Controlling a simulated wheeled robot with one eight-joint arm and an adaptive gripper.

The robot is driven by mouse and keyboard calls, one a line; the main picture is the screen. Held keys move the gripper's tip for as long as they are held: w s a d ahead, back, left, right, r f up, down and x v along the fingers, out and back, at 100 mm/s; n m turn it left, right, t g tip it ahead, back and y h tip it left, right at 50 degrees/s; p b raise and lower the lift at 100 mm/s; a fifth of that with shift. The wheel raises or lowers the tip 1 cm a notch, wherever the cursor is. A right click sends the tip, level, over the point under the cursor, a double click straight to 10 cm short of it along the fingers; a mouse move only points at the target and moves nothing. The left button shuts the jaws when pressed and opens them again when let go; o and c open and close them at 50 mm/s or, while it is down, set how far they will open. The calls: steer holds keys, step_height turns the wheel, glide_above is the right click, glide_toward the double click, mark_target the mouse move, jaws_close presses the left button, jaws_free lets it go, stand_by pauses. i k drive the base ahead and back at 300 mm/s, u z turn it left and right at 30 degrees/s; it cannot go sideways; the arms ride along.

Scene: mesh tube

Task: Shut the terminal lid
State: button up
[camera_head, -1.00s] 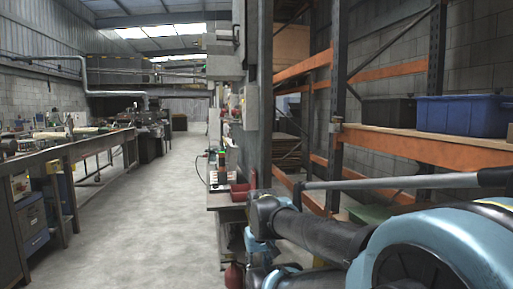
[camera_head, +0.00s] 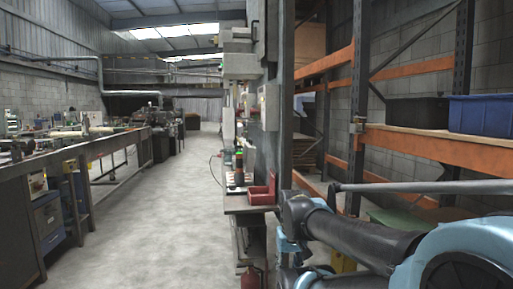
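I cannot make out a terminal or its lid for certain in the head view. Small grey boxes (camera_head: 268,107) are fixed along the tall grey column and wall in the middle, but they are too small to tell whether any has an open lid. My dark and light-blue arm reaches in from the lower right, across the front of the rack. My gripper cannot be made out.
A small bench (camera_head: 240,204) in the middle carries a red bin (camera_head: 260,195). A red extinguisher (camera_head: 252,279) stands below. An orange rack (camera_head: 435,150) with a blue crate (camera_head: 483,114) is right. A long workbench (camera_head: 100,150) lines the left. The floor aisle (camera_head: 165,190) is clear.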

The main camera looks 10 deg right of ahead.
mark_target(249, 152)
steer(key=i, duration=0.85)
steer(key=u, duration=0.05)
steer(key=k, duration=1.3)
steer(key=u, duration=0.55)
steer(key=i, duration=0.75)
steer(key=u, duration=0.45)
steer(key=i, duration=1.35)
steer(key=z, duration=0.55)
